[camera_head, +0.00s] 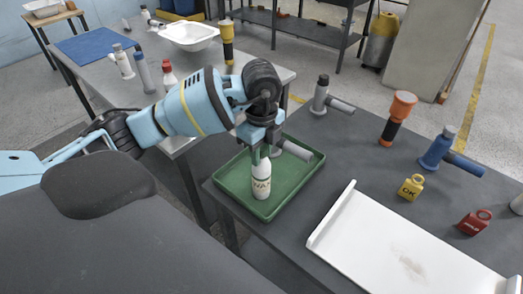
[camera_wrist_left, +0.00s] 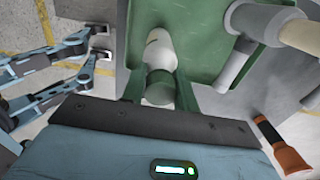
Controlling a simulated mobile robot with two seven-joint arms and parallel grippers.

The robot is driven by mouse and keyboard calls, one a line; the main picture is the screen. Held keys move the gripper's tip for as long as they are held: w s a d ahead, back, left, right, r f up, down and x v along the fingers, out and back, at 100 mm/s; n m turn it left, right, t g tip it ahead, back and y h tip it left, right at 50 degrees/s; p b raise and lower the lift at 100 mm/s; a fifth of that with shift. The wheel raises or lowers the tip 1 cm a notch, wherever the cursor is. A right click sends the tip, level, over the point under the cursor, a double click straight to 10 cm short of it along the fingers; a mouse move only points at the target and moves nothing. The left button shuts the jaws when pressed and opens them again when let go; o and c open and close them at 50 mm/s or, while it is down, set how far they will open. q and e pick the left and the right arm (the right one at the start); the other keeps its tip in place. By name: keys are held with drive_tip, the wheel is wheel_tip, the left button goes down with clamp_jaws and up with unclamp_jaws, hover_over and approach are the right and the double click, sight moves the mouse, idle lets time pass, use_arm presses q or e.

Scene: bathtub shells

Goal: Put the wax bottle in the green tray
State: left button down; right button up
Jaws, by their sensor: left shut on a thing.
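The wax bottle (camera_head: 261,184), white with a dark label, is upright in the green tray (camera_head: 229,190). My left gripper (camera_head: 262,155) points down from above and is shut on the bottle's green top. In the left wrist view the bottle (camera_wrist_left: 161,50) stands between the gripper's fingers (camera_wrist_left: 160,80), over the green tray (camera_wrist_left: 198,20). I cannot tell whether the bottle's base touches the tray floor. My right gripper (camera_wrist_left: 100,43) shows at the left edge of the wrist view, its fingers apart and empty.
A grey T-shaped fitting (camera_head: 297,151) is at the tray's far right side. A similar grey fitting (camera_head: 321,97), an orange torch (camera_head: 398,112), a blue fitting (camera_head: 440,150), yellow (camera_head: 411,187) and red (camera_head: 475,222) weights and a white board (camera_head: 400,248) share the table.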

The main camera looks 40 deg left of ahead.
use_arm(q)
drive_tip(key=c, duration=1.1)
unclamp_jaws()
drive_tip(key=shift+o, duration=0.3)
use_arm(e)
drive_tip(key=shift+s+f, duration=0.2)
drive_tip(key=shift+s, duration=0.35)
use_arm(q)
wheel_tip(320, 180, up, 12)
drive_tip(key=p, duration=0.1)
drive_tip(key=shift+p, duration=0.35)
use_arm(e)
drive_tip(key=shift+w+d+r, duration=0.1)
drive_tip(key=shift+w+r, duration=0.9)
drive_tip(key=shift+r, duration=0.15)
use_arm(q)
drive_tip(key=shift+d, duration=0.1)
use_arm(e)
drive_tip(key=shift+s, duration=0.15)
